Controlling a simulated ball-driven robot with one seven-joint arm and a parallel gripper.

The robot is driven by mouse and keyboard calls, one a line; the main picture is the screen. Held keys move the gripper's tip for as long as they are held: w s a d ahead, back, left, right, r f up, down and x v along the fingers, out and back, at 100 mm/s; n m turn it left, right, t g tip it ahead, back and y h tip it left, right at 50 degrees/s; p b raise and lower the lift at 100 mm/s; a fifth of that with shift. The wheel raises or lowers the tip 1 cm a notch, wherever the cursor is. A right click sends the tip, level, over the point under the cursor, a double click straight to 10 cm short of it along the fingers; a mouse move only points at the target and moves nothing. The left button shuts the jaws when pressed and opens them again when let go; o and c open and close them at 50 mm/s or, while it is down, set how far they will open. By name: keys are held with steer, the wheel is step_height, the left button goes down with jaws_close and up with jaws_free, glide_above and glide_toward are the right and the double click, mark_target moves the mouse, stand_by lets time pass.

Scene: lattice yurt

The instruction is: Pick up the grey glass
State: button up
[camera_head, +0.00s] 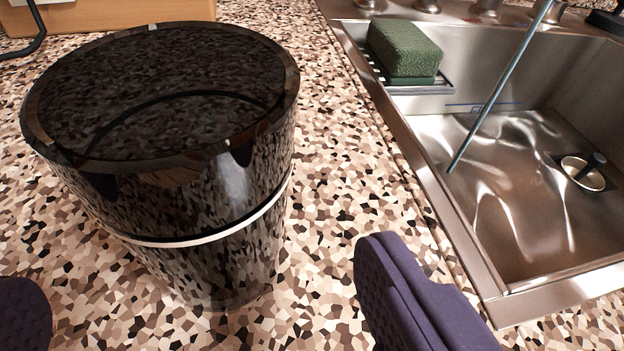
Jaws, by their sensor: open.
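The grey glass (215,200) is a dark, see-through tumbler with a pale band around its lower half. It stands upright on the speckled counter, left of the middle of the view. My gripper (200,295) is open, with one purple finger at the lower left edge and the other at the lower middle right. The glass stands ahead of the gap between the fingers, and nothing is held. The picture does not clearly show whether either finger touches the glass.
A steel sink (440,190) is set into the counter on the right, with a thin blue-grey rod slanting across it. A green sponge (404,48) lies on a rack at its far left corner. A wooden object (120,14) stands behind the glass. Speckled counter (335,150) lies bare between glass and sink.

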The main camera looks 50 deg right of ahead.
mark_target(201, 108)
steer(key=b+x, duration=0.3)
steer(key=x, duration=0.4)
steer(key=shift+w+d+f, duration=0.1)
steer(key=shift+w, duration=0.1)
steer(key=shift+s, duration=0.1)
steer(key=shift+c, duration=0.2)
steer(key=c, duration=1.1)
step_height(201, 108, up, 4)
steer(key=p, duration=0.2)
steer(key=shift+p, duration=0.35)
steer(key=s+a+p, duration=0.2)
steer(key=s+p, duration=0.1)
steer(key=s, duration=0.2)
steer(key=s+a+r+p, duration=0.1)
steer(key=s+a+p, duration=0.1)
steer(key=s+p, duration=0.1)
steer(key=s+a+p, duration=0.2)
steer(key=s+p, duration=0.1)
steer(key=s, duration=0.3)
steer(key=shift+s+r, duration=0.15)
steer(key=shift+s, duration=0.2)
